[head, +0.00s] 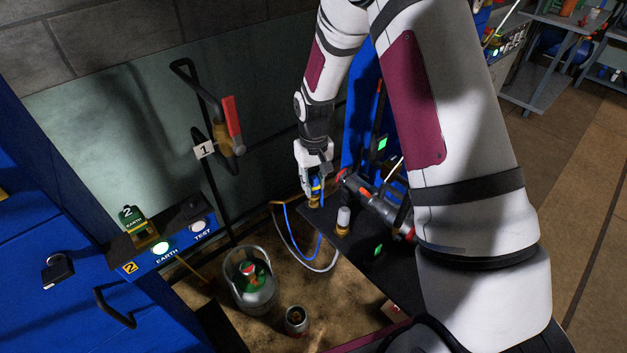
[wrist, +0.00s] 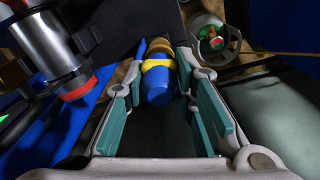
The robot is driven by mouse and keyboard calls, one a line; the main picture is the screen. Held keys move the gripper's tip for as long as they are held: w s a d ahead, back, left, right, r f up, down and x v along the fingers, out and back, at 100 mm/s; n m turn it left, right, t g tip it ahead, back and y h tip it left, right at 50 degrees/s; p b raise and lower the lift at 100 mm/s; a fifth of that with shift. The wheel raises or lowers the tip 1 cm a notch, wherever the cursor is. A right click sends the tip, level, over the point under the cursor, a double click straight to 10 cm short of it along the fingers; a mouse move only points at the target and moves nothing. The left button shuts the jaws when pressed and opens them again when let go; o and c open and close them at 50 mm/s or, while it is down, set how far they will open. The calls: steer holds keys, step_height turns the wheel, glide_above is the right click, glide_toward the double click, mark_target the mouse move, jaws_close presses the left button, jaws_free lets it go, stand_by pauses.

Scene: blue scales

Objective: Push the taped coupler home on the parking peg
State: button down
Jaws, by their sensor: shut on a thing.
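The taped coupler (wrist: 157,84) is blue with a yellow band. In the wrist view it sits between the two fingers of my gripper (wrist: 161,70), which are shut on it. In the head view my gripper (head: 315,184) points down at the dark shelf, with the blue and yellow coupler (head: 316,187) between its fingertips. A brass fitting (head: 314,202) shows directly below the coupler at the shelf edge. I take it for the parking peg; the fingers partly hide where they meet, and I cannot tell how far the coupler is seated.
A grey-capped brass fitting (head: 343,220) stands on the shelf (head: 365,253) right of my gripper. A dark cylindrical tool with red rings (head: 376,204) lies close on the right. Blue and grey hoses (head: 292,236) hang at the left. A metal canister (head: 250,283) stands below.

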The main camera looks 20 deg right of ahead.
mark_target(314, 179)
steer(key=shift+f+b, duration=0.45)
steer(key=shift+f, duration=0.6)
steer(key=c, duration=1.2)
jaws_free()
steer(key=shift+c, duration=0.2)
steer(key=shift+r, duration=0.1)
step_height(314, 179, up, 12)
steer(key=shift+f, duration=0.1)
